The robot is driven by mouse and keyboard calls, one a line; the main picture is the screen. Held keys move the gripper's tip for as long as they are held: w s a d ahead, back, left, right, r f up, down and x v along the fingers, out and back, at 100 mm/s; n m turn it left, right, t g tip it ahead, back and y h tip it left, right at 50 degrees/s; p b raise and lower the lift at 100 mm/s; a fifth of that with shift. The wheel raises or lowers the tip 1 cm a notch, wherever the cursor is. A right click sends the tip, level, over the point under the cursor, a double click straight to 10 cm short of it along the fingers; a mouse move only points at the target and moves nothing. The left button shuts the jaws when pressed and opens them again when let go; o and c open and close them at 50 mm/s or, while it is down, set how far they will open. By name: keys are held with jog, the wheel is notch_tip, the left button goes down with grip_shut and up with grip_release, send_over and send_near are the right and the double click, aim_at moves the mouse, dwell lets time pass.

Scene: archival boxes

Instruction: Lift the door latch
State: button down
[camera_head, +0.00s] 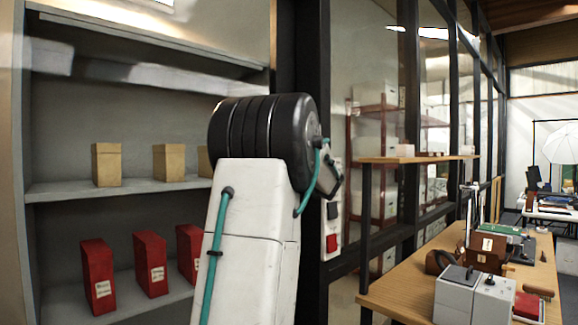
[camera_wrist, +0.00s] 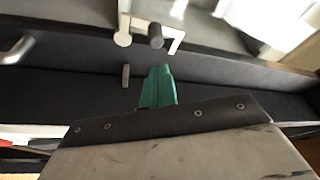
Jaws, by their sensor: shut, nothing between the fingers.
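In the wrist view, my gripper (camera_wrist: 158,85) shows as green fingers, shut and empty, against a black frame bar (camera_wrist: 225,95). Just beyond the fingertips is a pale metal fitting (camera_wrist: 123,38) with a dark round knob (camera_wrist: 156,36), which looks like the latch. A gap shows between the fingertips and the knob. A small grey upright piece (camera_wrist: 126,75) sits left of the fingers. A curved metal handle (camera_wrist: 15,50) is at the left edge. In the head view, my arm hides the gripper, and I cannot make out the latch.
In the head view, grey shelves (camera_head: 120,190) with tan boxes (camera_head: 107,165) and red boxes (camera_head: 97,277) stand left. Black-framed glass panels (camera_head: 365,60) run behind my arm. A panel with a red switch (camera_head: 332,243) is close right of it. A cluttered wooden bench (camera_head: 400,295) is at right.

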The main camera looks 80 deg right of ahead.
jog(key=v, duration=0.3)
jog(key=shift+f, duration=0.1)
jog(key=shift+s, duration=0.2)
dwell(0.3)
